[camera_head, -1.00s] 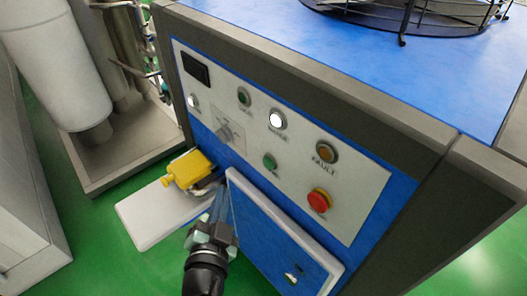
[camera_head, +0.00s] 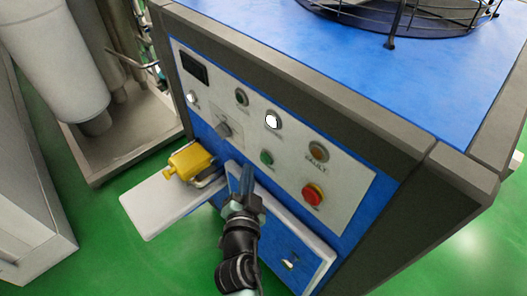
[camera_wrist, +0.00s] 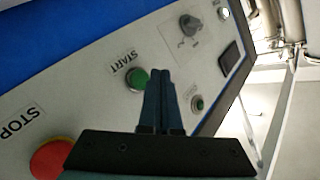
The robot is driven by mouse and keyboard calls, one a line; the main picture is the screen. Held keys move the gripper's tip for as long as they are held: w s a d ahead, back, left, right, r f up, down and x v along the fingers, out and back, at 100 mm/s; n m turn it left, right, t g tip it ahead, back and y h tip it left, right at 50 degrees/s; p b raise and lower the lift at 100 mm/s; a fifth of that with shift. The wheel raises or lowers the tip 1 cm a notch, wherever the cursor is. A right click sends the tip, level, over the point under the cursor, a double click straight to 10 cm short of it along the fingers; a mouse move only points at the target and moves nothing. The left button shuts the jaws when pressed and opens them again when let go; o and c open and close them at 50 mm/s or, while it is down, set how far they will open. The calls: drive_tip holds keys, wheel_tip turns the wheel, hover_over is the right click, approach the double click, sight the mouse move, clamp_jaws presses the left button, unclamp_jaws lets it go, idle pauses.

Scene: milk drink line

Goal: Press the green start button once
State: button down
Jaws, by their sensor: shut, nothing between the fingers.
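The green start button (camera_head: 266,157) sits on the grey-white control panel (camera_head: 350,185), above and left of the red stop button (camera_head: 312,194). In the wrist view the green start button (camera_wrist: 136,79) shows beside a START label, partly covered by my fingers. My gripper (camera_head: 247,168) is shut and empty, below and left of the button in the head view. In the wrist view my gripper (camera_wrist: 158,72) has its fingertips just right of the button. I cannot tell the gap to the panel. The red stop button (camera_wrist: 50,158) is partly hidden by my gripper.
The panel also has a knob (camera_head: 223,130), a second green light or button (camera_head: 241,97), a lit white lamp (camera_head: 272,119) and an orange fault lamp (camera_head: 318,151). A yellow block-like part (camera_head: 188,162) sits on a white plate (camera_head: 150,203) left of my gripper.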

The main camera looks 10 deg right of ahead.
drive_tip(key=shift+w+d, duration=0.45)
drive_tip(key=shift+d, duration=0.25)
drive_tip(key=shift+w+d, duration=0.1)
idle(1.5)
drive_tip(key=shift+w+d, duration=0.15)
drive_tip(key=shift+d, duration=0.1)
drive_tip(key=shift+w+d+p, duration=0.3)
drive_tip(key=shift+d+p, duration=0.1)
drive_tip(key=shift+p, duration=0.05)
idle(0.9)
drive_tip(key=shift+s+a+f, duration=0.1)
drive_tip(key=shift+a, duration=0.05)
drive_tip(key=shift+s+a+b, duration=0.45)
drive_tip(key=shift+a+b, duration=0.1)
drive_tip(key=shift+b, duration=0.25)
